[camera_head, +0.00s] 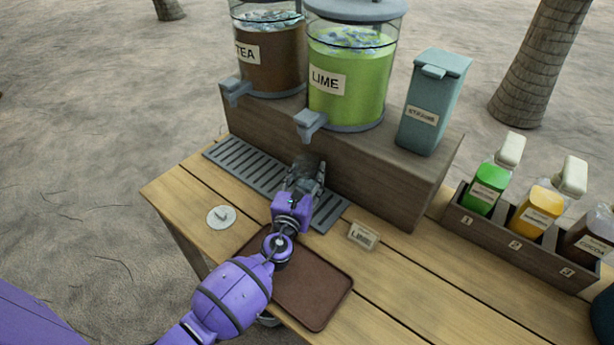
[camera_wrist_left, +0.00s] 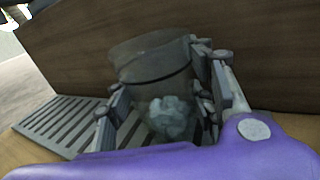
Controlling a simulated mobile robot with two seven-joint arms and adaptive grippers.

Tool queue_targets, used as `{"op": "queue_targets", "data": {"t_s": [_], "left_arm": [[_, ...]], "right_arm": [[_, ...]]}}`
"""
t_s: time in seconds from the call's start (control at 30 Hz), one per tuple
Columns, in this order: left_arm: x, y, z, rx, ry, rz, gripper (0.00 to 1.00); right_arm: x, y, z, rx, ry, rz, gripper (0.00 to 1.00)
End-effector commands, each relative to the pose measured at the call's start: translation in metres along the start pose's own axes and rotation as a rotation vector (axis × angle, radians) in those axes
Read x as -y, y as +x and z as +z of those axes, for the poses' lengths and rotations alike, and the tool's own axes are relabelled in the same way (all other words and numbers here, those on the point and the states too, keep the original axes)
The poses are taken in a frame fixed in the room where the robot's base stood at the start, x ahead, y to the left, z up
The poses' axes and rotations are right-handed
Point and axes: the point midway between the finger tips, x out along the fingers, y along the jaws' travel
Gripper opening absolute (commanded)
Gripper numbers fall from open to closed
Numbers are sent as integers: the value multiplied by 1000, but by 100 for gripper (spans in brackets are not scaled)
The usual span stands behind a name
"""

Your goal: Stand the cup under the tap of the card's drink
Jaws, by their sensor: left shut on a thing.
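The card (camera_head: 363,235) on the table reads LIME. The lime dispenser (camera_head: 350,85) holds green drink, and its grey tap (camera_head: 309,123) juts out over the drip grille (camera_head: 240,164). My left gripper (camera_head: 305,180) is in front of the wooden riser, just below the lime tap in the picture. It is shut on a clear, smoky cup (camera_wrist_left: 155,80) with ice at its bottom, upright between the fingers in the left wrist view. The cup is over the grille; whether it touches it I cannot tell. In the head view the gripper mostly hides the cup. My right gripper is out of view.
The tea dispenser (camera_head: 268,65) with its tap (camera_head: 235,90) stands left of the lime one. A straw box (camera_head: 431,105) stands on the riser (camera_head: 390,185). A bottle rack (camera_head: 510,245) is at right. A brown tray (camera_head: 325,300) and a small white disc (camera_head: 221,218) lie in front.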

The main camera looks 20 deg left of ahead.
Motion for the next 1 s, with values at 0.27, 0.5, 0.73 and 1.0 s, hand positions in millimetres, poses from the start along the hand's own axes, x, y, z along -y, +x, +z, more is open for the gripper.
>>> {"op": "queue_targets", "data": {"t_s": [0.27, 0.5, 0.73, 1.0], "left_arm": [[0, 0, -1, 2, 0, 0, 22], [0, 0, -1, 3, 0, 0, 69], [0, 0, -1, 3, 0, 0, 69], [0, -20, 2, 1, 0, 0, 69]], "right_arm": [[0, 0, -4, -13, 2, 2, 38], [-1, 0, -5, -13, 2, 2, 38], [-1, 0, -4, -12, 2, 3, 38], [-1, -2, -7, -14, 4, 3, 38]]}}
